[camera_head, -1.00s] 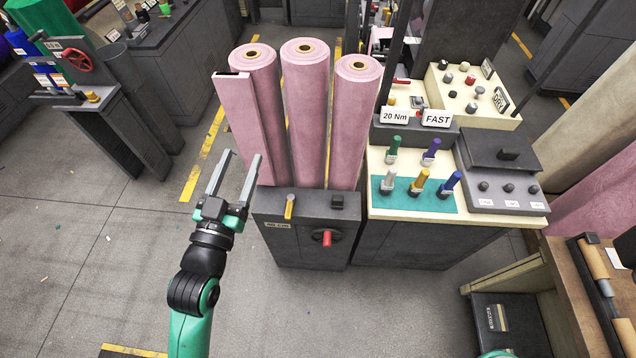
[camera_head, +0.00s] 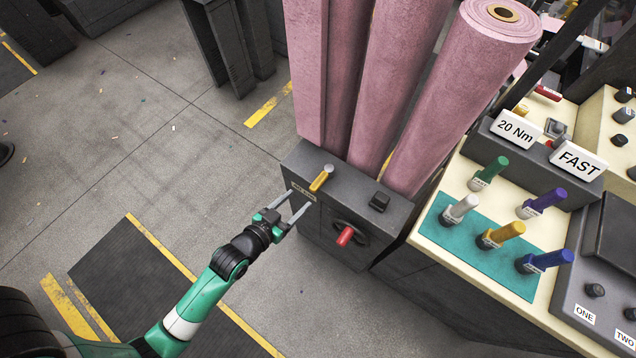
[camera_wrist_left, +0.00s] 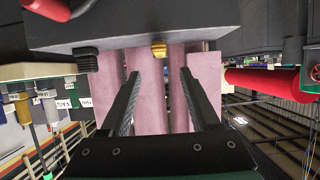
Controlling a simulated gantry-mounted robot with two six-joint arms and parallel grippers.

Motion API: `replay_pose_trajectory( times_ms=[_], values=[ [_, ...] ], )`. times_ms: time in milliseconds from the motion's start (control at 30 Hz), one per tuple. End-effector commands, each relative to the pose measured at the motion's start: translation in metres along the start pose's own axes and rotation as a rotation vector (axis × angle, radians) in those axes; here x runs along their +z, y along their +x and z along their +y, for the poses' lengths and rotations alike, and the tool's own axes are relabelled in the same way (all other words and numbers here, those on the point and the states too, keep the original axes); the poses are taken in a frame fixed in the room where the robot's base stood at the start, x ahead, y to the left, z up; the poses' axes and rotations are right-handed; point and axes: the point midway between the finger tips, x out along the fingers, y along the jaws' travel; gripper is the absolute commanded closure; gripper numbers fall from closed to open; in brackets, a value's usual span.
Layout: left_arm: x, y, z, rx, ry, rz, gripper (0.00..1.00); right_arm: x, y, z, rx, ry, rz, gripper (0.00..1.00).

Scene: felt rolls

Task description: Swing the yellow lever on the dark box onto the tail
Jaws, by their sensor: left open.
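The dark box (camera_head: 350,187) stands at the foot of the pink felt rolls. Its yellow lever (camera_head: 321,179) sticks up near the left end of its top; in the left wrist view the lever (camera_wrist_left: 159,50) shows end-on, just beyond the fingertips. A flat pink strip (camera_head: 308,70), perhaps the tail, rises behind the box's left end. My left gripper (camera_head: 298,201) is open and empty, its fingertips just in front of the box and a little below the lever, apart from it. The left wrist view shows both fingers (camera_wrist_left: 160,76) spread. My right gripper is out of view.
A red knob (camera_head: 345,236) projects from the box front, right of my left gripper. A black knob (camera_head: 380,201) sits on the box top. A bench with coloured handles on a teal mat (camera_head: 447,234) stands to the right.

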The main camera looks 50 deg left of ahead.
Motion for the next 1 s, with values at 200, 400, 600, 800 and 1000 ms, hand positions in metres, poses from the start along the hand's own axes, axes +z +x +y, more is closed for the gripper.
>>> replay_pose_trajectory(
  times_ms=[200,400,600,800,1000],
  values=[
    [0.002,0.045,0.0,0.001,0.0,0.003,0.38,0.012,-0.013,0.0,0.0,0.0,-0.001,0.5],
    [0.002,0.087,0.0,0.001,0.0,0.003,0.38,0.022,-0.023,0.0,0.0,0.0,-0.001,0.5],
    [0.0,0.107,0.0,0.001,0.001,0.002,0.38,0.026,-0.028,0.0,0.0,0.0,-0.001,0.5],
    [-0.001,0.109,0.0,0.001,0.001,0.002,0.38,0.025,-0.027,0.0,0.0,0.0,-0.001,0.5],
    [-0.001,0.109,0.0,0.001,0.0,0.002,0.61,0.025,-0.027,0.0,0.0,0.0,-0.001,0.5]
  ],
)
